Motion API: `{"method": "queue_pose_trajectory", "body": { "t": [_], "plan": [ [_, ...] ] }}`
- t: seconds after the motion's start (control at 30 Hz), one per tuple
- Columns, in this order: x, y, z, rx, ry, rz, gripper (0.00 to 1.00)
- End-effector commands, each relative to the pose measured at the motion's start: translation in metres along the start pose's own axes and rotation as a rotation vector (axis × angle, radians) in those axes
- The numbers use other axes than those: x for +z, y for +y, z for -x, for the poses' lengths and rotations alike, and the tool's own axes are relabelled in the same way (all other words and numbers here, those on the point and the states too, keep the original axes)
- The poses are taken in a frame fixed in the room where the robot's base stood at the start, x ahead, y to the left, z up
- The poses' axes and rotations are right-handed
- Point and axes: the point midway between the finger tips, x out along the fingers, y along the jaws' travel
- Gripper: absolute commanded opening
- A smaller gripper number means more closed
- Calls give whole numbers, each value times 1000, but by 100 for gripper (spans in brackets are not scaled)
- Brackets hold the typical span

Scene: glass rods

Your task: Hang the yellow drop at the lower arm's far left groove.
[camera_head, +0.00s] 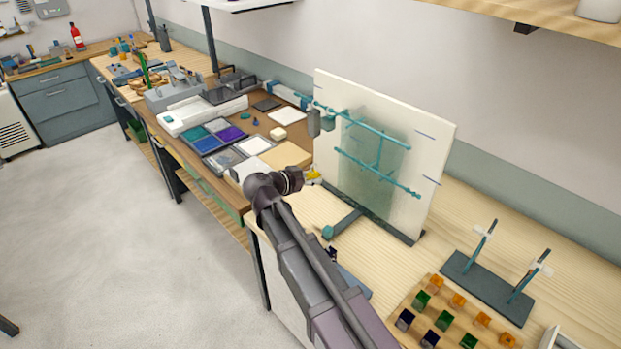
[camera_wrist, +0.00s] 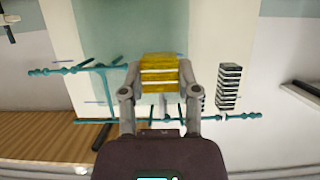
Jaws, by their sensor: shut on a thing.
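The yellow drop (camera_head: 313,175) is in my gripper (camera_head: 306,178), in front of the panel's left edge. In the wrist view, which looks upside down, the ribbed yellow drop (camera_wrist: 160,72) sits between both fingertips of my gripper (camera_wrist: 160,82). The teal rack has an upper arm (camera_head: 375,130) and a lower arm (camera_head: 380,173) with small knobs. The lower arm (camera_wrist: 75,69) also shows in the wrist view; its end near the drop is partly hidden by my gripper. I cannot see the drop touching it.
A grey ribbed drop (camera_head: 314,122) hangs at the upper arm's left end and shows in the wrist view (camera_wrist: 229,85). The pale panel (camera_head: 435,135) stands behind the rack. A block of coloured drops (camera_head: 455,315) and a stand (camera_head: 490,285) are at the right.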

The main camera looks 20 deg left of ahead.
Motion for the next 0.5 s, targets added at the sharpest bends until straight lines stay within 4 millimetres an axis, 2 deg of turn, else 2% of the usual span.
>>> {"method": "queue_pose_trajectory", "body": {
  "t": [0.23,0.5],
  "plan": [
    [0,-4,0,-6,0,2,0],
    [-4,-4,-10,-7,0,3,0]
  ]
}}
